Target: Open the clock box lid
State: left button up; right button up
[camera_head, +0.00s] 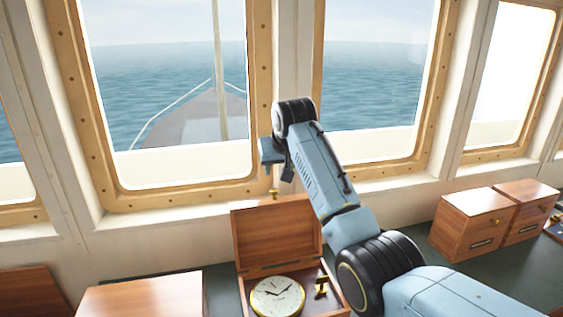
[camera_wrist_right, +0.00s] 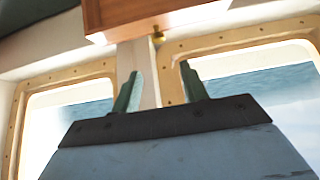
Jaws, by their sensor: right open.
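The wooden clock box (camera_head: 337,291) stands on the counter at the bottom middle of the head view. Its lid (camera_head: 276,237) is raised nearly upright at the back, with a brass knob (camera_head: 273,193) on its top edge. A round white clock (camera_head: 277,297) with a brass rim lies inside. My right gripper (camera_head: 272,165) is above the lid, apart from it. In the right wrist view the fingers of my right gripper (camera_wrist_right: 158,78) are spread and empty. The wooden lid (camera_wrist_right: 150,12) and its knob (camera_wrist_right: 158,38) show beyond them. My left gripper is not in view.
Wooden boxes (camera_head: 465,232) stand on the counter at the right. Another wooden box (camera_head: 142,297) is left of the clock box. Framed windows (camera_head: 262,100) rise behind the counter. Bare counter (camera_head: 405,228) shows between the clock box and the right boxes.

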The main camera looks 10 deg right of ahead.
jog(key=v, duration=0.3)
jog(key=shift+s+r, duration=0.1)
jog(key=shift+r, duration=0.15)
jog(key=shift+f, duration=0.1)
